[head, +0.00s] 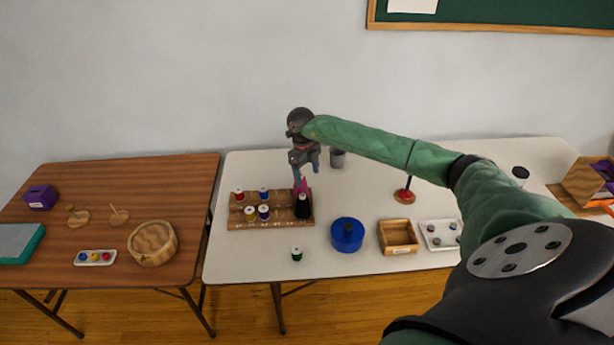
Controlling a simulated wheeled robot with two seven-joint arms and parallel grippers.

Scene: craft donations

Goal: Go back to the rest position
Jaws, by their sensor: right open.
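My right gripper (299,178) points down above the back right part of a wooden spool rack (240,222) on the white table. It is open, and its fingertips are close to a pink item and a black spool (303,207) at the rack's right end. I cannot tell whether the fingers touch either of them. My right arm reaches in from the lower right across the white table. My left gripper is not in view.
A brown table (190,190) stands at left with a round basket (152,243).

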